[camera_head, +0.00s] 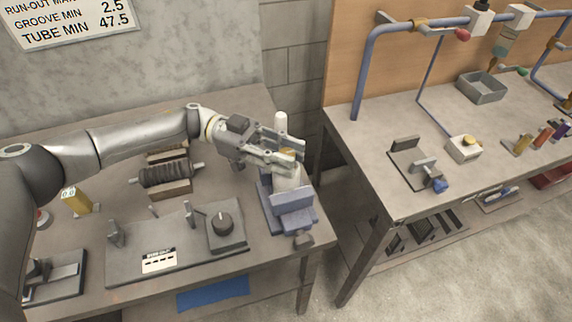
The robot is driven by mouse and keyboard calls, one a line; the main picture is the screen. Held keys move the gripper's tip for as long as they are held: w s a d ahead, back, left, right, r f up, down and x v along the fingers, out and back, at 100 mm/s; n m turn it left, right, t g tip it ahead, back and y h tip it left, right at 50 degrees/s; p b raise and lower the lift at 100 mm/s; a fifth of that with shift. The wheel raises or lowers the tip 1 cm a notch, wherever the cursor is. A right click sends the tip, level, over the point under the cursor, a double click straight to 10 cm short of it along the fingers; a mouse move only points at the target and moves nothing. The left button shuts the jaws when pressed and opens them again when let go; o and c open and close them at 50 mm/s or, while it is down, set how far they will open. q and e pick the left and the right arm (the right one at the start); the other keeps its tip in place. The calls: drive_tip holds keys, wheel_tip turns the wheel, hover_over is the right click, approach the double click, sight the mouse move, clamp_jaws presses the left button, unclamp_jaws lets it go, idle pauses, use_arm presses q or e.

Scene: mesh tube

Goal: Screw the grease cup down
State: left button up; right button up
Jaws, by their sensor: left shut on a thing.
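My left gripper (287,159) reaches in from the left over the right end of the near bench. Its fingers are shut around a small brass-coloured piece, which looks like the grease cup (288,152). The fingers hide most of it. Directly below is a pale upright cylinder (286,180) set in a blue-grey block fixture (292,201). The cup appears to be on top of this cylinder, but I cannot tell whether it is seated. My right gripper is not in view.
A white rounded post (281,124) stands just behind the gripper. A dark ribbed roller (167,174) and a grey plate with a knob (225,223) are on the same bench. A gap separates it from the right bench (370,145), which carries blue pipes (366,65).

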use_arm(q)
drive_tip(key=shift+m+g+y+b, duration=0.3)
drive_tip(key=shift+m+g+b, duration=0.1)
drive_tip(key=shift+g+b, duration=0.15)
drive_tip(key=o, duration=1.1)
drive_tip(key=shift+c, duration=0.2)
drive_tip(key=v, duration=1.2)
drive_tip(key=shift+w, duration=0.1)
